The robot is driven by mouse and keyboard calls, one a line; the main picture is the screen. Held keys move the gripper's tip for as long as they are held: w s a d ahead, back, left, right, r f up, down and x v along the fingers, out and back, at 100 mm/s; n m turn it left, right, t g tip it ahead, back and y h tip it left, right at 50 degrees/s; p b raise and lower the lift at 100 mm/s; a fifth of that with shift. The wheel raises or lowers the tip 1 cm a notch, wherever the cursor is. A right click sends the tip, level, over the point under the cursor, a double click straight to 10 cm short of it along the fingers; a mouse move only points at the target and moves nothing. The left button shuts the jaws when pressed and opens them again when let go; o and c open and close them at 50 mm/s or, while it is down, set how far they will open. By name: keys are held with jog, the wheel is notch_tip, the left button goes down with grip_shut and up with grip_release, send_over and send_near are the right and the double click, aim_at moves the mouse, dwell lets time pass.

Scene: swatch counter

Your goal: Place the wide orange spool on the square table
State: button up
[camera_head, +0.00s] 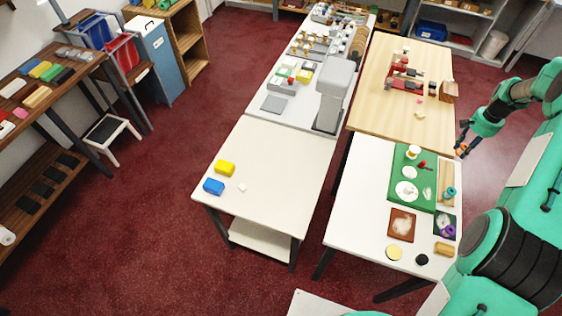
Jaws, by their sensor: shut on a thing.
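My gripper (461,147) hangs at the right, beside the right edge of the white table with the green mat. It is shut on a small orange thing (461,151), which fits the wide orange spool; its shape is too small and partly covered to make out. A pale, roughly square table (275,160) stands left of centre, well to the left of my gripper. On it are a yellow block (225,168), a blue block (213,187) and a small white piece (242,188), all near its left side. The rest of its top is bare.
The white table (345,205) between them carries a green mat (398,165), a brown board (402,224) and several spools. A tall grey machine (334,92) stands behind the square table. A wooden table (375,105) is behind the green mat.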

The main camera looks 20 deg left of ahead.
aim_at(464, 146)
jog(key=r, duration=0.4)
jog(key=shift+a+r, duration=0.35)
jog(key=s+a+n, duration=0.2)
jog(key=s+a, duration=0.2)
jog(key=a, duration=1)
jog(key=s+a+n, duration=0.2)
jog(key=s+a, duration=0.2)
jog(key=a, duration=1)
jog(key=s+a+n+b, duration=0.1)
jog(key=s+a+n, duration=0.4)
jog(key=s+a, duration=1.55)
jog(key=f, duration=0.5)
jog(key=w+f, duration=0.1)
jog(key=f, duration=0.4)
jog(key=a+f, duration=0.1)
jog(key=f, duration=0.4)
jog(key=shift+w+f, duration=0.25)
jog(key=shift+f, duration=0.1)
jog(key=shift+w+a, duration=0.1)
jog(key=w+a, duration=0.2)
jog(key=w, duration=0.2)
jog(key=w+a+f, duration=0.1)
jog(key=w+a, duration=0.1)
jog(key=w, duration=0.3)
jog(key=w+a, duration=0.2)
jog(key=w, duration=0.2)
jog(key=shift+w+a+f, duration=0.1)
jog(key=shift+w+f, duration=0.1)
jog(key=shift+w, duration=0.1)
jog(key=shift+w, duration=0.1)
